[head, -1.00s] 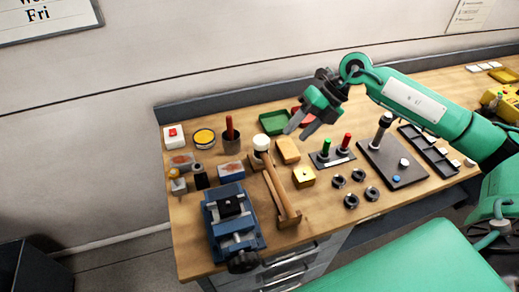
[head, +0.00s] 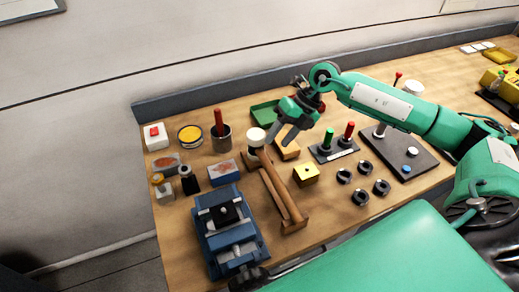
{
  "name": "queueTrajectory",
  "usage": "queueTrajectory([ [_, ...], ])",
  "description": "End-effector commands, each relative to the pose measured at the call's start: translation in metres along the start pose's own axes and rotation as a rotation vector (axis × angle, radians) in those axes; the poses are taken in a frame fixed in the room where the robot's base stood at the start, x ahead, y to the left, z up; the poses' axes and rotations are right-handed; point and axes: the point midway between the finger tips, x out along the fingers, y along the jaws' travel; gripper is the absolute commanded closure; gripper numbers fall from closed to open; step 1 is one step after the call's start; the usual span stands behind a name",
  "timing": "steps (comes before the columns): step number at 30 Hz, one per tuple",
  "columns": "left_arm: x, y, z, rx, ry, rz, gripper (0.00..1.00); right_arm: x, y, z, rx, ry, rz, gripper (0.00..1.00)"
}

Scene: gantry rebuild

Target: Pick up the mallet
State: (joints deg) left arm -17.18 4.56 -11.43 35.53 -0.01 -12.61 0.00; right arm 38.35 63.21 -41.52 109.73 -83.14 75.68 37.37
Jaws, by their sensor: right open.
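The mallet (head: 280,185) has a white-faced head at its far end and a long wooden handle running toward the front of the bench. It lies by a wooden rest just right of the blue vise. My right gripper (head: 280,138) is open, with its fingers pointing down just right of the mallet's head (head: 256,137). The fingers look empty, and I cannot tell whether they touch the head. My left gripper is not in view.
The blue vise (head: 228,228) stands left of the handle. A yellow block (head: 306,174), a wooden block (head: 287,150) and several black rings (head: 361,196) lie to the right. A cup with a red handle (head: 220,138) stands left of the head. A green tray (head: 264,112) is behind.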

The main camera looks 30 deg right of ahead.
Motion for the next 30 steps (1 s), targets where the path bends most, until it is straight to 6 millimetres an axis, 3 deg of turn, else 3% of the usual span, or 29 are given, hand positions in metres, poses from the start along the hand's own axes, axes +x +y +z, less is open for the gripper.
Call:
queueTrajectory([
  [3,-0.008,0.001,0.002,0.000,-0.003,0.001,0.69,0.020,0.002,-0.001,0.001,0.003,0.002,0.54],
  [13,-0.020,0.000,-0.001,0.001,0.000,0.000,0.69,0.046,0.001,0.000,0.002,0.001,0.001,0.54],
  [21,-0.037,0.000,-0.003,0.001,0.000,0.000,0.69,0.083,-0.002,0.000,0.001,0.000,0.002,0.54],
  [30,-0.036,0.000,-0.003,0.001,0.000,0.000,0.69,0.090,-0.003,0.001,0.000,-0.002,0.000,0.54],
])
